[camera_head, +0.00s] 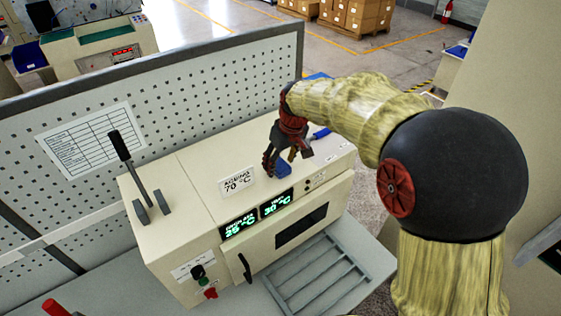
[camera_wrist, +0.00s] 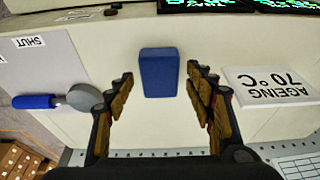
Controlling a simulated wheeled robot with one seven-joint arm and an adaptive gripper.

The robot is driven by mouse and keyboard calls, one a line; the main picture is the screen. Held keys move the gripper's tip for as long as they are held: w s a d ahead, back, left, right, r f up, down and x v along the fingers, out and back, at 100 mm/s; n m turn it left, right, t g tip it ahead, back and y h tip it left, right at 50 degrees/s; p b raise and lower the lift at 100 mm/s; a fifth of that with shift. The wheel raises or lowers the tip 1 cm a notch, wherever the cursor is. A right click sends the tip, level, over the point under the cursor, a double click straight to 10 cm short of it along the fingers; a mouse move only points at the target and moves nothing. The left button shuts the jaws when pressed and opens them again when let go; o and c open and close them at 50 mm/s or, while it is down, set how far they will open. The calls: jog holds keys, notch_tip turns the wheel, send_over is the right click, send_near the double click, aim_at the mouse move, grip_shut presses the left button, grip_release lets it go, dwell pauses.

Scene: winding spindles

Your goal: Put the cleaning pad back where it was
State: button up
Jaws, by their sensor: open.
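The cleaning pad is a small blue block. In the wrist view the pad (camera_wrist: 159,73) lies on the cream top of the machine, ahead of and between the fingertips, with a gap on both sides. In the head view the pad (camera_head: 283,169) shows just below my gripper (camera_head: 287,158), partly hidden by the fingers. My gripper also shows in the wrist view (camera_wrist: 159,85), with its two fingers spread wide and nothing held between them.
A sign reading "AGEING 70 °C" (camera_head: 237,181) stands left of the pad. A blue-handled tool (camera_wrist: 55,100) lies on the other side. Lit displays (camera_head: 257,213) are on the machine's front, above a metal rack (camera_head: 316,278). A perforated panel (camera_head: 190,105) stands behind.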

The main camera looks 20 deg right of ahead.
jog(key=v, duration=1.1)
jog(key=s+m+t, duration=0.1)
jog(key=s, duration=1.2)
jog(key=s+a+f+m+t+h, duration=0.1)
jog(key=s+m, duration=0.1)
jog(key=s, duration=1.1)
jog(key=shift+s+f+m+t+b, duration=0.3)
jog(key=shift+s+t+b, duration=0.1)
